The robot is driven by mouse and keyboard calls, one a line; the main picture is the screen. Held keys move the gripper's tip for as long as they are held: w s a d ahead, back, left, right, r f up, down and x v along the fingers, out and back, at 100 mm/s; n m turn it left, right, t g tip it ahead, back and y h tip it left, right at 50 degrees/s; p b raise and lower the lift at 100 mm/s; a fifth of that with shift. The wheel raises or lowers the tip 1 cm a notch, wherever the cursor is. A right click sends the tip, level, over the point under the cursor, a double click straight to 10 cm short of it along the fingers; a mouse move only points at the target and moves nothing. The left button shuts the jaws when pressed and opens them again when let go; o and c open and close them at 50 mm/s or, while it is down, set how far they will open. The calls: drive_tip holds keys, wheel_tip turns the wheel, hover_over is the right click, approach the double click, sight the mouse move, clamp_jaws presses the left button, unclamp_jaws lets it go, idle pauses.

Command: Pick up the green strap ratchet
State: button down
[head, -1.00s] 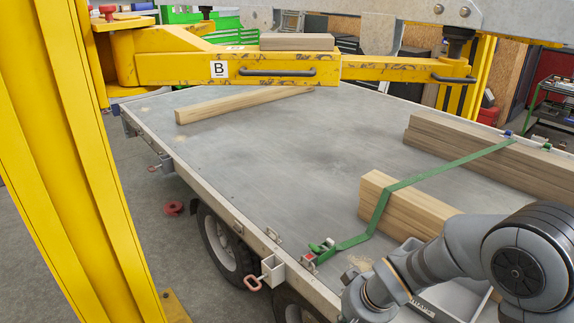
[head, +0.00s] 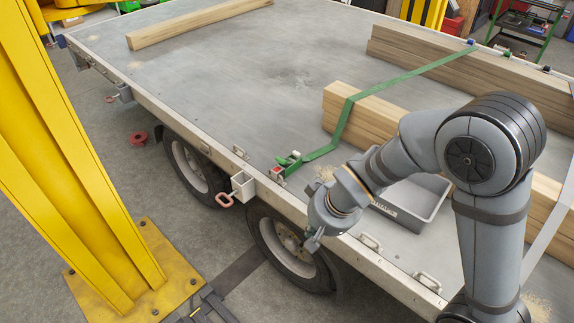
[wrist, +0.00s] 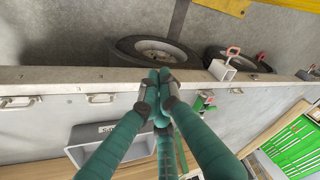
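The green strap ratchet (head: 289,160) sits at the near edge of the grey trailer bed, at the end of a green strap (head: 345,120) that runs over the timber. It also shows small in the wrist view (wrist: 204,102), just right of the fingers. My gripper (head: 313,241) hangs by the trailer's side rail, below and slightly right of the ratchet, apart from it. In the wrist view the teal fingers of my gripper (wrist: 160,78) come together at their tips, with nothing visible between them.
A grey bin (head: 440,182) stands on the bed right of the ratchet, beside my arm. Timber stacks (head: 372,122) lie behind. A yellow post (head: 75,180) stands at left. Metal loops (head: 370,241) line the trailer rail (head: 230,162). The bed left of the strap is mostly clear.

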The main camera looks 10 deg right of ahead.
drive_tip(key=c, duration=2.2)
unclamp_jaws()
drive_tip(key=o, duration=0.8)
drive_tip(key=shift+c, duration=0.2)
drive_tip(key=shift+o, duration=0.2)
